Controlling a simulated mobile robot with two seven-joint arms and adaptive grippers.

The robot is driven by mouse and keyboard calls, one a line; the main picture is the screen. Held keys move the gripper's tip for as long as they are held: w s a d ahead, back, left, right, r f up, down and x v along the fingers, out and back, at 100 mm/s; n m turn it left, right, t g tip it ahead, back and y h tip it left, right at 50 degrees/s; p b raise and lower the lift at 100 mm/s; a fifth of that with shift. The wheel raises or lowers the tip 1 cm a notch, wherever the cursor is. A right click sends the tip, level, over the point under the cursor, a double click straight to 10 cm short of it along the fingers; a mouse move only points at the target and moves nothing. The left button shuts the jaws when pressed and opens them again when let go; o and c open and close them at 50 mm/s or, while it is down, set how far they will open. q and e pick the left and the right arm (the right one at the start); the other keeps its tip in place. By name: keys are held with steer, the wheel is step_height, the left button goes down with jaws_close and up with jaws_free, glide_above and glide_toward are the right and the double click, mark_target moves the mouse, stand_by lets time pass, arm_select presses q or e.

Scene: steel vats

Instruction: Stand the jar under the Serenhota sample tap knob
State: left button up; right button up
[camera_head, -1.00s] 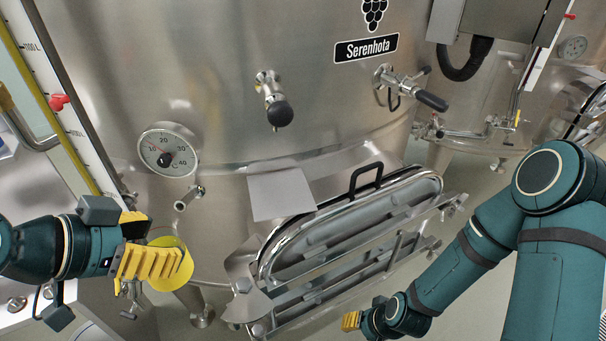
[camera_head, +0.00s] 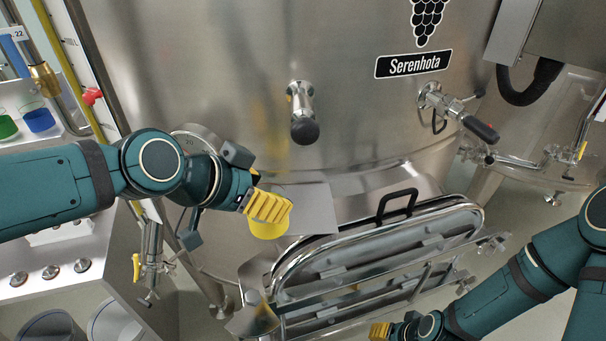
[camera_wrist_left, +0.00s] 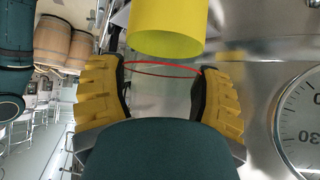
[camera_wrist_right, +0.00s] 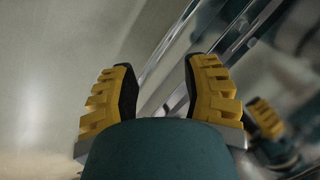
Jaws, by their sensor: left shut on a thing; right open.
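My left gripper (camera_head: 268,206) is shut on the jar (camera_head: 268,229), whose yellow lower part shows below the fingers. In the left wrist view the yellow part of the jar (camera_wrist_left: 167,30) is at the top, and a thin red ring spans between the fingers. The Serenhota vat carries a tap with a black knob (camera_head: 304,130). A pale square plate (camera_head: 315,208) juts out below that knob. The jar overlaps the plate's left edge in the picture; I cannot tell whether they touch. My right gripper (camera_head: 380,331) is open and empty, low in the head view.
A second tap with a black handle (camera_head: 480,129) is to the right. A hatch (camera_head: 390,245) with a black grip protrudes below the plate. A dial (camera_wrist_left: 303,120) is close to my left gripper. Blue (camera_head: 40,120) and green (camera_head: 6,127) jars stand on a shelf at left.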

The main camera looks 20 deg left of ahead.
arm_select(q)
steer(key=w+d, duration=0.1)
steer(key=w, duration=0.1)
steer(key=w+d, duration=0.3)
steer(key=w, duration=0.1)
steer(key=shift+w+d+p, duration=0.25)
steer(key=shift+d+p, duration=0.05)
steer(key=shift+p, duration=0.05)
steer(key=shift+f, duration=0.3)
steer(key=shift+s+a, duration=0.1)
steer(key=shift+s, duration=0.05)
steer(key=shift+f, duration=0.1)
steer(key=o, duration=1.3)
